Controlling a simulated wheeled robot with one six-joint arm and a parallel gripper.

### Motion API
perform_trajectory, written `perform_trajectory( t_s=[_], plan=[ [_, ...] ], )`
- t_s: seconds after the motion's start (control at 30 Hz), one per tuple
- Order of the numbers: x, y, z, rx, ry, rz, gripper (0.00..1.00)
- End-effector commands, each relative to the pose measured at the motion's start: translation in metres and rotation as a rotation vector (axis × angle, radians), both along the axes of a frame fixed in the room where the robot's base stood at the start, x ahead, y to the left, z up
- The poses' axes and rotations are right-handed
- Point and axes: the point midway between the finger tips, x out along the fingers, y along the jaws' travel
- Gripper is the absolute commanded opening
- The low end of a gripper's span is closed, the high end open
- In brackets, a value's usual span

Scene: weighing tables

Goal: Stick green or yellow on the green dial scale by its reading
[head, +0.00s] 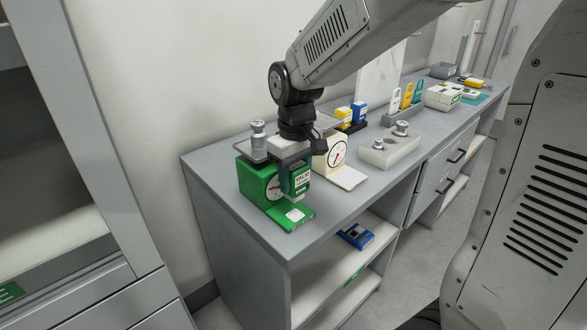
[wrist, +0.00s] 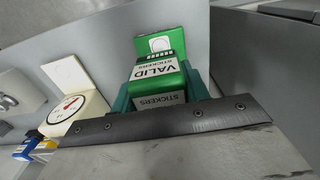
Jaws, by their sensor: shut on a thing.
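The green dial scale (head: 256,183) stands at the table's near left corner, with a metal weight (head: 258,141) above it. Its dial (head: 273,187) is partly hidden by my gripper, and I cannot read it. The scale's low green front plate (head: 279,220) carries a white patch with a round mark; this plate also shows in the wrist view (wrist: 143,47). My gripper (head: 295,184) is shut on a green and white block lettered VALID STICKERS (wrist: 158,74), held in front of the dial, above the plate. Its teal fingers flank the block in the wrist view.
A cream dial scale (head: 331,159) stands just right. Behind it are yellow (head: 343,115) and blue (head: 359,112) blocks. A pale tray (head: 384,153) with weights stands further along. A blue object (head: 356,236) lies on the shelf below. The table's front edge is close.

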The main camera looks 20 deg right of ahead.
Motion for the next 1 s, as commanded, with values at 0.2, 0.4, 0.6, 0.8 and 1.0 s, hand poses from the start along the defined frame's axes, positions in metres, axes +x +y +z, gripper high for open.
perform_trajectory(
  t_s=[0.2, 0.4, 0.6, 0.8, 1.0],
  plan=[
    [0.0, 0.0, -0.022, 0.0, 0.002, 0.002, 0.27],
    [0.0, 0.0, -0.036, 0.0, 0.002, 0.001, 0.27],
    [0.0, 0.0, -0.042, 0.0, 0.0, 0.001, 0.27],
    [0.0, 0.0, -0.043, 0.0, 0.0, 0.001, 0.27],
    [0.0, 0.0, -0.043, 0.0, 0.0, 0.001, 0.27]
  ],
)
